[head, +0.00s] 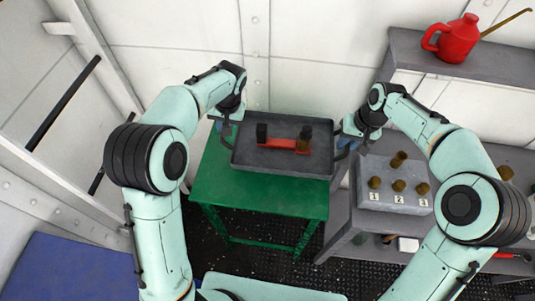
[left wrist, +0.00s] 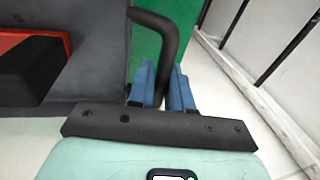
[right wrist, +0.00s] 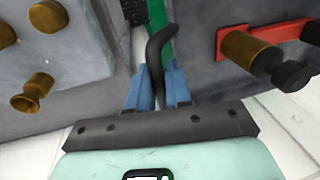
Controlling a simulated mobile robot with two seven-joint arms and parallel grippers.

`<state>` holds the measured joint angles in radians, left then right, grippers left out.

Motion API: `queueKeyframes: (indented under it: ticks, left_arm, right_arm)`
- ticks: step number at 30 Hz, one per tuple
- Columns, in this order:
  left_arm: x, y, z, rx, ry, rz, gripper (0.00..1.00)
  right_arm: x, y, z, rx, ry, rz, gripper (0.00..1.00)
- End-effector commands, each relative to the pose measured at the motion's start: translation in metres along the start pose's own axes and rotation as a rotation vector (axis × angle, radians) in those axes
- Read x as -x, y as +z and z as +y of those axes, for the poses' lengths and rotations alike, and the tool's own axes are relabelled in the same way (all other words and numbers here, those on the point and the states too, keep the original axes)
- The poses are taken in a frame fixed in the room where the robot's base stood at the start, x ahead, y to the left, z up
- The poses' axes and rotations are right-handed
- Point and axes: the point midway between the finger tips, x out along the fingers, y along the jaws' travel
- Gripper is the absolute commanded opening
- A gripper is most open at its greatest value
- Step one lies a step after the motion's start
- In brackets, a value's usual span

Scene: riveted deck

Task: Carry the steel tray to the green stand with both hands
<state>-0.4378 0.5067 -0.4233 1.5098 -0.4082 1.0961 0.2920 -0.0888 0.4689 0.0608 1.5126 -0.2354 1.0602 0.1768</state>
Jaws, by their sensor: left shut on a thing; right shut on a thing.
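The steel tray (head: 262,162) is a dark grey shallow tray over the green stand (head: 262,198) in the head view. It looks roughly level; I cannot tell whether it rests on the stand or hangs just above it. It holds a red piece (head: 285,144), a dark block (head: 262,132) and a brass-coloured part (head: 304,145). My left gripper (head: 225,127) is shut on the tray's left handle, a dark bent bar (left wrist: 170,35). My right gripper (head: 346,142) is shut on the right handle (right wrist: 157,50).
A grey bench at right bears a numbered block (head: 395,190) with several brass plugs, close beside my right gripper. A red can (head: 457,38) stands on a shelf (head: 400,52) behind. A dark rail (head: 63,103) is at left. A blue mat (head: 70,268) lies at lower left.

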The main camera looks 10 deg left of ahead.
Motion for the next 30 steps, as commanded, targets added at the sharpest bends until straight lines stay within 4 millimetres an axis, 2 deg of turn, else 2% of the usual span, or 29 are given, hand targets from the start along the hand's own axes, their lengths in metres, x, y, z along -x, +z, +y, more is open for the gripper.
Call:
queueKeyframes:
  ticks: [20,30]
  left_arm:
    - [0.001,0.0,0.0,0.0,0.0,0.002,0.0]
    - [-0.017,0.01,0.003,-0.003,-0.001,-0.015,0.0]
  right_arm:
    - [0.001,0.0,0.0,0.0,0.0,0.002,0.0]
    - [-0.017,0.01,0.003,-0.003,-0.001,-0.015,0.0]
